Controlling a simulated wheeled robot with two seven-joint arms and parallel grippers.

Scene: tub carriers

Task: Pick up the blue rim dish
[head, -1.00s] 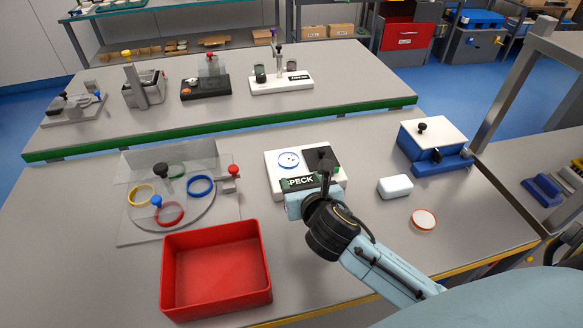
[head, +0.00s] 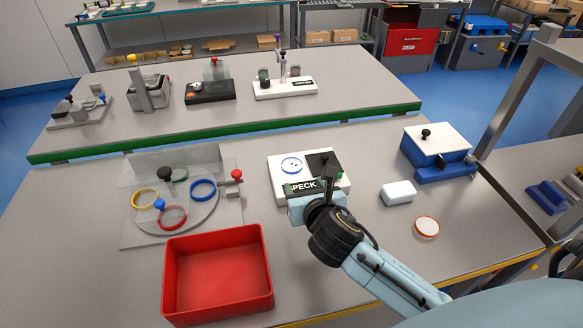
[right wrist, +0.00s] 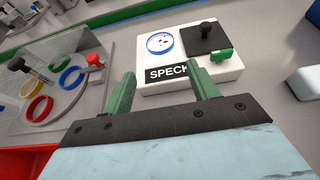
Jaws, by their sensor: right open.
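A blue rim dish (head: 291,165) with small dark specks in it lies on the white block marked SPECK (head: 334,184). It also shows in the right wrist view (right wrist: 160,43), beyond the fingertips. Another blue-rimmed ring or dish (head: 203,189) lies on the round plate of the clear-walled stand at left, also seen in the right wrist view (right wrist: 70,77). My right gripper (right wrist: 164,88) is open and empty, its green fingers at the near edge of the SPECK block, apart from both blue rims. In the head view its fingers are partly hidden by the wrist. My left gripper is out of view.
The stand also holds yellow, green and red rims and a red-knobbed lever (head: 236,175). A red tub (head: 218,233) stands in front. Right of the block are a white box (head: 398,193), an orange-rimmed dish (head: 427,227) and a blue box with a white lid (head: 436,140).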

